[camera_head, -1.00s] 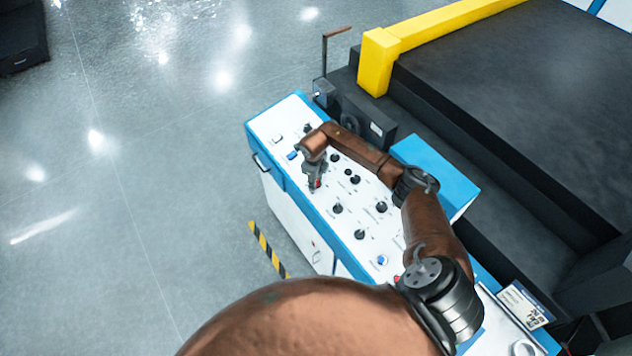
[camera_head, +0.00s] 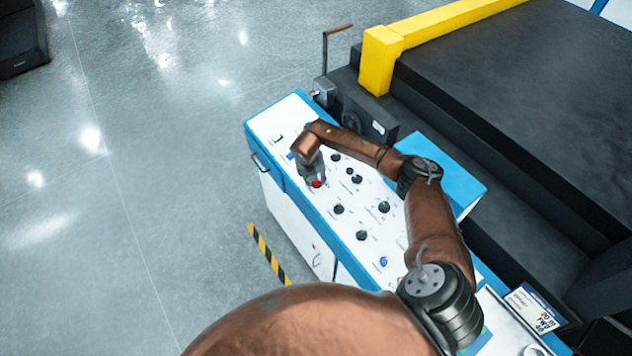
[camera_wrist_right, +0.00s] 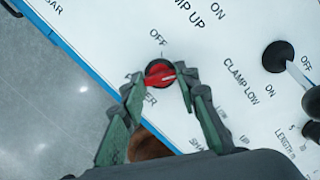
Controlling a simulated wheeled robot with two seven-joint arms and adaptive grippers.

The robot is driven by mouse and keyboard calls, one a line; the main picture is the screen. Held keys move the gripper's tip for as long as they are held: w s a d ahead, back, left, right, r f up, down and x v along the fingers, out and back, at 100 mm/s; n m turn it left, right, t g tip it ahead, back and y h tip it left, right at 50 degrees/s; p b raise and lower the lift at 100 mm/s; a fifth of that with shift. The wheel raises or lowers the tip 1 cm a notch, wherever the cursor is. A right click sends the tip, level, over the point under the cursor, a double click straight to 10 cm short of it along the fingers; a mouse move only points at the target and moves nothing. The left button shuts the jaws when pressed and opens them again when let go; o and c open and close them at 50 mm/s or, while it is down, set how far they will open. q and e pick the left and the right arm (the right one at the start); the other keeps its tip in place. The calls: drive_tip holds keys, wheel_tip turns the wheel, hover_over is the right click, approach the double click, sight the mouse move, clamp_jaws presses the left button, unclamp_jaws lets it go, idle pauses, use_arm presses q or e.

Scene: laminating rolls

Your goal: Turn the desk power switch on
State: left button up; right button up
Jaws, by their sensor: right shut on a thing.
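The power switch (camera_wrist_right: 160,73) is a red rotary knob on a dark round base on the white desk panel. In the right wrist view, OFF is printed above it, and the label below is partly covered by my fingers. The knob's red bar lies roughly sideways there. In the head view the red knob (camera_head: 316,184) shows at my fingertips. My right gripper (camera_wrist_right: 158,84) is shut on the knob, with a green-grey finger on each side. It also shows in the head view (camera_head: 315,180). My left gripper is not in view.
The blue-edged white desk (camera_head: 345,255) carries several black knobs (camera_head: 361,235) and a blue button (camera_head: 383,261). In the wrist view, a black knob (camera_wrist_right: 278,56) stands to the right. A dark machine with a yellow bar (camera_head: 450,22) is behind. Open floor lies left.

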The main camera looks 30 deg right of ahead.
drive_tip(key=shift+m+b, duration=0.55)
drive_tip(key=shift+m, duration=1.15)
drive_tip(key=o, duration=1.1)
drive_tip(key=shift+w, duration=0.1)
drive_tip(key=shift+o, duration=0.2)
drive_tip(key=v, duration=1.2)
drive_tip(key=shift+a, duration=0.15)
drive_tip(key=shift+w+f, duration=0.1)
